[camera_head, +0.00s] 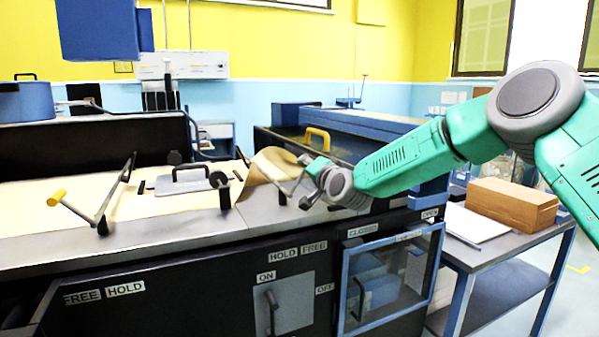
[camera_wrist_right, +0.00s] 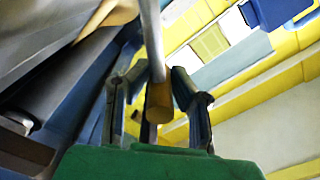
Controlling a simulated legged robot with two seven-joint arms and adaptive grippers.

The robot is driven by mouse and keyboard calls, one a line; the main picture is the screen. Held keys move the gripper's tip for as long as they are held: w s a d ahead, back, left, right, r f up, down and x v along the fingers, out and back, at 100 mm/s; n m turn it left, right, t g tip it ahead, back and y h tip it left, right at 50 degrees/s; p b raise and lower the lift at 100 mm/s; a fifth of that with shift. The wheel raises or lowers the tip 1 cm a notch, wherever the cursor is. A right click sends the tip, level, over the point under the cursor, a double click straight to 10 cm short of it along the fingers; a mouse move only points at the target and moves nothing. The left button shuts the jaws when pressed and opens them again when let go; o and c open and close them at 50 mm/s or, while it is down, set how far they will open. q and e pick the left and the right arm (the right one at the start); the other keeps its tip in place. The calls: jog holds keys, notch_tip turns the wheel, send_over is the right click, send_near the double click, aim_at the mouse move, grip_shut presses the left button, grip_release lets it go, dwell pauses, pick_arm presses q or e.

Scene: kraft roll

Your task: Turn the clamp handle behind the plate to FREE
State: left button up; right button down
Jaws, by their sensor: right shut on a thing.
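The right clamp handle (camera_head: 264,176) is a thin grey crank bar at the right end of the counter, beside a curled edge of kraft paper (camera_head: 268,166). My right gripper (camera_head: 306,182) is at its outer end. In the right wrist view, the fingers (camera_wrist_right: 160,90) are shut on its grey rod with a dull yellow end (camera_wrist_right: 159,101). A grey plate with a black-ended handle (camera_head: 183,181) lies on the paper to the left. A similar left clamp handle (camera_head: 100,205) has a yellow grip. HOLD and FREE labels (camera_head: 298,250) are on the front panel. My left gripper is out of view.
An ON/OFF switch plate (camera_head: 292,300) and a glass-fronted door (camera_head: 390,280) are on the counter front. A side table (camera_head: 490,250) with a cardboard box (camera_head: 512,203) stands at the right. A yellow-handled blue unit (camera_head: 345,130) is behind my right gripper.

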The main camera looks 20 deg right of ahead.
jog(key=shift+d+f+m+b, duration=0.35)
jog(key=shift+f+m, duration=0.1)
jog(key=shift+m, duration=0.55)
jog(key=shift+a, duration=0.1)
jog(key=shift+m, duration=0.3)
jog(key=c, duration=1.6)
grip_release()
jog(key=shift+o, duration=0.8)
jog(key=shift+d, duration=0.2)
jog(key=s, duration=1.2)
jog(key=shift+d, duration=0.3)
